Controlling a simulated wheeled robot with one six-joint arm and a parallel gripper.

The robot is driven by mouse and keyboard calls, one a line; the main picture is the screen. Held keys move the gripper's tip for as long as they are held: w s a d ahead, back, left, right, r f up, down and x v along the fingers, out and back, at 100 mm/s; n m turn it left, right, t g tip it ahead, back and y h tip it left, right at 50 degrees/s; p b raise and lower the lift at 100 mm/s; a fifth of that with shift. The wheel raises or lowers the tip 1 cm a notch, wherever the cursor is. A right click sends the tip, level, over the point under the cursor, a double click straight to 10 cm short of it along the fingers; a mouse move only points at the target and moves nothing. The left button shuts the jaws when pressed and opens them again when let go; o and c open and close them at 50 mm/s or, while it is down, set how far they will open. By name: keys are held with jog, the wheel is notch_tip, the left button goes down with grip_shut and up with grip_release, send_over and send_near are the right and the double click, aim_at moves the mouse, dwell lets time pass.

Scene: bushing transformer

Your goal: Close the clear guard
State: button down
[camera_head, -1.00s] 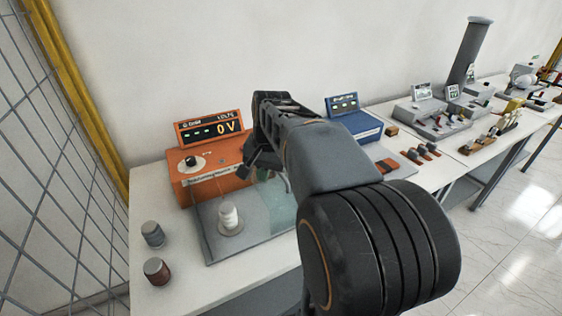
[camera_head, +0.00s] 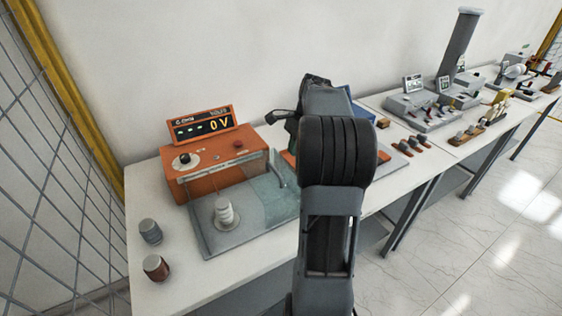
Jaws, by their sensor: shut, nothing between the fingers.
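The orange test unit (camera_head: 220,176) stands on the white bench and reads 0 V. In front of it is a grey tray (camera_head: 222,246) with a pale ribbed bushing (camera_head: 224,212) upright on it. A see-through, greenish guard panel (camera_head: 277,200) shows at the tray's right part, with a small grey upright piece (camera_head: 277,168) at its back. I cannot tell exactly how far the guard extends. My gripper (camera_head: 289,127) is small and dark, behind my arm, above and right of the orange unit. It looks shut and empty, apart from the guard; my arm hides part of it.
Two ribbed cylinders, one grey (camera_head: 150,231) and one brown (camera_head: 156,267), stand at the bench's left front. A blue unit (camera_head: 358,98) is partly hidden behind my arm. Wire mesh (camera_head: 60,170) closes off the left. More equipment lines the bench to the right.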

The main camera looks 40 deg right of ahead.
aim_at(285, 174)
jog(key=x, duration=0.2)
jog(key=shift+a+f, duration=0.3)
jog(key=shift+a, duration=0.05)
jog(key=shift+w+a+f, duration=0.1)
jog(key=shift+w+a, duration=0.05)
jog(key=shift+a, duration=0.9)
jog(key=shift+w+a+f+p, duration=0.1)
jog(key=shift+a+p, duration=0.1)
jog(key=shift+a, duration=0.15)
jog(key=shift+a+f+p, duration=0.1)
jog(key=shift+a+p, duration=0.05)
jog(key=shift+a, duration=0.15)
